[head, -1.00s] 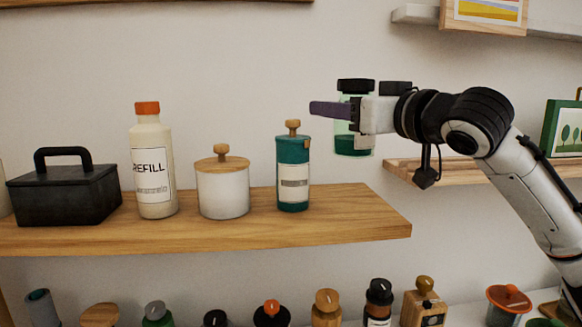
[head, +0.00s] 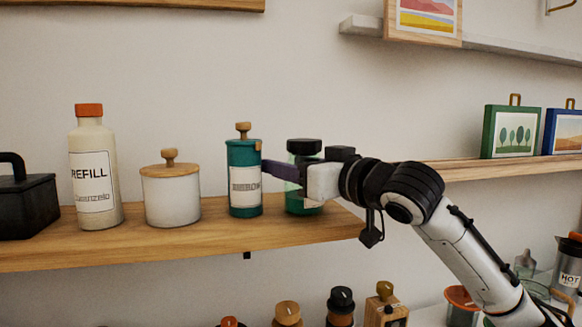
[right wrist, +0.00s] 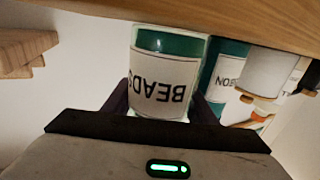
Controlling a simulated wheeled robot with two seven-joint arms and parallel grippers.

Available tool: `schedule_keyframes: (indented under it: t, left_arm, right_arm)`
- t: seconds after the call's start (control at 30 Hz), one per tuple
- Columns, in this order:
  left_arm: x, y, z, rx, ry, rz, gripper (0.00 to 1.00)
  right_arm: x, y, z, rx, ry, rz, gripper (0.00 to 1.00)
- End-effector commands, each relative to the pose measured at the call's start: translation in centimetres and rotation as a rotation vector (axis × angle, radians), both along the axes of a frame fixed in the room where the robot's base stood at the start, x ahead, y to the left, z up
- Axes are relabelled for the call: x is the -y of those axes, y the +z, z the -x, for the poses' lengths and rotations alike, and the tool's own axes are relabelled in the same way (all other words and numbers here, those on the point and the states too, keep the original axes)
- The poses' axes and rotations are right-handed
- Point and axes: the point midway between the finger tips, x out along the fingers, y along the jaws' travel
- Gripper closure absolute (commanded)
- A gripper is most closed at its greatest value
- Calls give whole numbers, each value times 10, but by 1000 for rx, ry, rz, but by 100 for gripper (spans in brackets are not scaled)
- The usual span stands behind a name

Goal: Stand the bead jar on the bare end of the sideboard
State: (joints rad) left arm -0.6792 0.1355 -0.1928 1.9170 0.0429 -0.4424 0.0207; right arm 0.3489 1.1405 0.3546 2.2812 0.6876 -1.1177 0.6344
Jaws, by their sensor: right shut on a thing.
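In the right wrist view, the jar (right wrist: 160,82) is upside down, with a BEADS label between the dark fingers. Its base is at or very close to the wood; I cannot tell whether it touches. My left gripper is not in view.
The teal ribbon canister (head: 244,180) stands close left of the jar. Further left are a white lidded pot (head: 171,197), a refill bottle (head: 94,170) and a black toolbox (head: 27,203). Several bottles stand below. A shelf with pictures (head: 460,172) is at right.

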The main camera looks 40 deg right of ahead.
Motion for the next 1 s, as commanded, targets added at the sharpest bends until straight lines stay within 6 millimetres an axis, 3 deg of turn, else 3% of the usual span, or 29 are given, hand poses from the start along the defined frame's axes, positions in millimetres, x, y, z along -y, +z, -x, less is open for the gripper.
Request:
schedule_keyframes:
  t: [0.07, 0.1, 0.47, 0.57, 1.0]
  left_arm:
    - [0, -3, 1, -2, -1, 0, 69]
    - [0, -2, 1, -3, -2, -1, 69]
    - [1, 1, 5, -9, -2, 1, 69]
    - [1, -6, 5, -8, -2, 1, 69]
    - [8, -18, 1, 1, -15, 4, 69]
  right_arm:
    - [0, -3, 0, 3, 0, 0, 79]
    - [0, -2, 0, 0, 0, 0, 41]
    - [0, 2, 0, -1, -1, 0, 40]
    - [-1, -1, 8, -1, 0, -2, 40]
    - [-10, -1, 91, 3, 0, 0, 40]
